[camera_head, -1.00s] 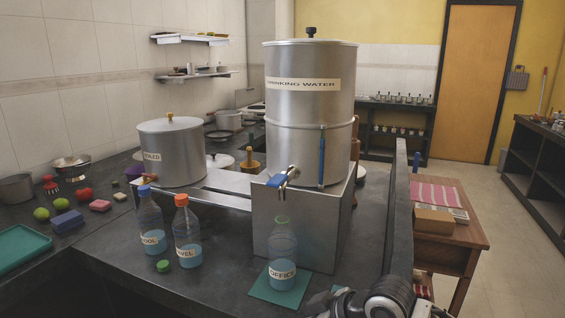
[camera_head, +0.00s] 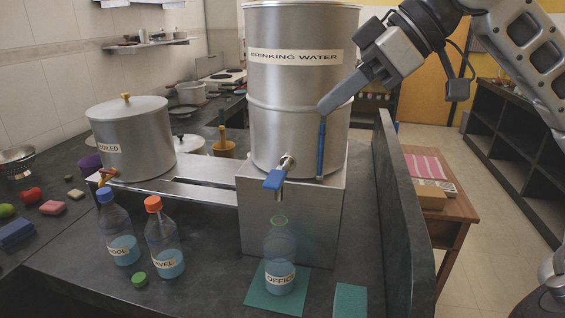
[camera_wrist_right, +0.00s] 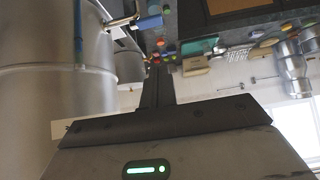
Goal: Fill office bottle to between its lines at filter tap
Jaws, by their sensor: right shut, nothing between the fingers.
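The clear office bottle (camera_head: 281,250) stands upright on a green mat (camera_head: 262,297) below the filter tap. It holds blue-tinted water in its lower part; its fill lines are too small to make out. The tap (camera_head: 286,163) has a blue lever (camera_head: 272,180) and sits low on the steel drinking water canister (camera_head: 300,100). I see no stream between spout and bottle. My right gripper (camera_head: 325,107) is shut and empty, in front of the canister's right side, above and right of the tap. It also shows in the right wrist view (camera_wrist_right: 157,72). My left gripper is not in view.
Two other bottles, blue-capped (camera_head: 118,232) and orange-capped (camera_head: 162,240), stand left near a loose green cap (camera_head: 140,279). A blue upright gauge (camera_head: 321,148) is on the canister. A lidded pot (camera_head: 130,140) stands left. A dark partition (camera_head: 398,220) rises on the right.

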